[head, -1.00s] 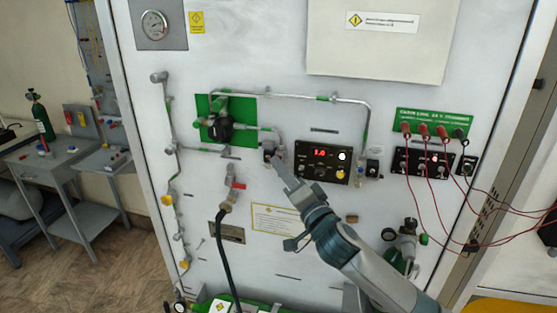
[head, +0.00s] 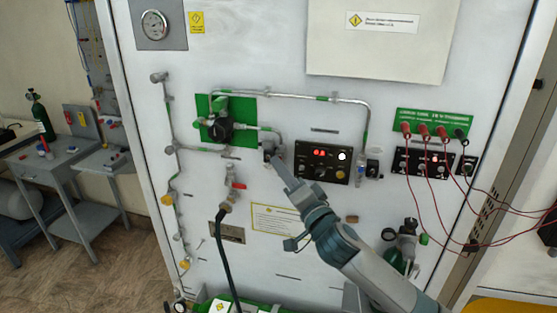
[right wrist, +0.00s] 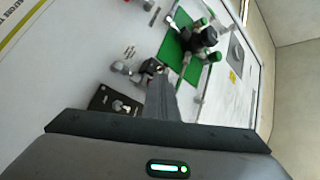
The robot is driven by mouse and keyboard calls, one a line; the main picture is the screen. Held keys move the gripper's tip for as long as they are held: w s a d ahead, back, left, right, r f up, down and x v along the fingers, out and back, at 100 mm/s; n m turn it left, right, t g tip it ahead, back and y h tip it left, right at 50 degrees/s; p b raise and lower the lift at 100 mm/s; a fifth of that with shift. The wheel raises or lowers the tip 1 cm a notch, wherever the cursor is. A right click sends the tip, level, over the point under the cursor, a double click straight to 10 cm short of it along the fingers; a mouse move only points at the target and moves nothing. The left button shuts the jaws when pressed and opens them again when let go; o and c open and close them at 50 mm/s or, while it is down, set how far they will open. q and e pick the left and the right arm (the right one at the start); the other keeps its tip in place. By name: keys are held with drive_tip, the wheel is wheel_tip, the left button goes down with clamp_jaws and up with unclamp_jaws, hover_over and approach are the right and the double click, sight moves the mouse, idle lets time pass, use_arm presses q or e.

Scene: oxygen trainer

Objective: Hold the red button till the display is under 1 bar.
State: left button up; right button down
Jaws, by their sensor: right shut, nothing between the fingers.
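The display (head: 319,153) on the black control panel (head: 303,171) shows red digits, small and blurred, that look like a value just under 1. No red button can be made out clearly. A small grey box (head: 268,147) sits left of the panel. My right gripper (head: 274,160) is shut and empty, its tips just at the lower right of this box; I cannot tell whether they touch it. In the right wrist view the shut fingers (right wrist: 160,85) point at a small dark fitting (right wrist: 152,66). My left gripper is not in view.
A green plate with a black regulator (head: 220,130) and metal pipes (head: 300,96) lie up and left. Red cables (head: 430,180) hang from a second panel at the right. A black hose (head: 225,255) hangs below. A white lamp (head: 341,156) glows on the panel.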

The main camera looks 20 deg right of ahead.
drive_tip(key=shift+s+a, duration=0.4)
drive_tip(key=shift+s, duration=0.25)
drive_tip(key=shift+a, duration=0.1)
drive_tip(key=s+a, duration=0.1)
drive_tip(key=s, duration=0.1)
drive_tip(key=s+a+p, duration=0.1)
drive_tip(key=s, duration=0.1)
drive_tip(key=shift+a, duration=0.3)
drive_tip(key=shift+f, duration=0.1)
idle(0.5)
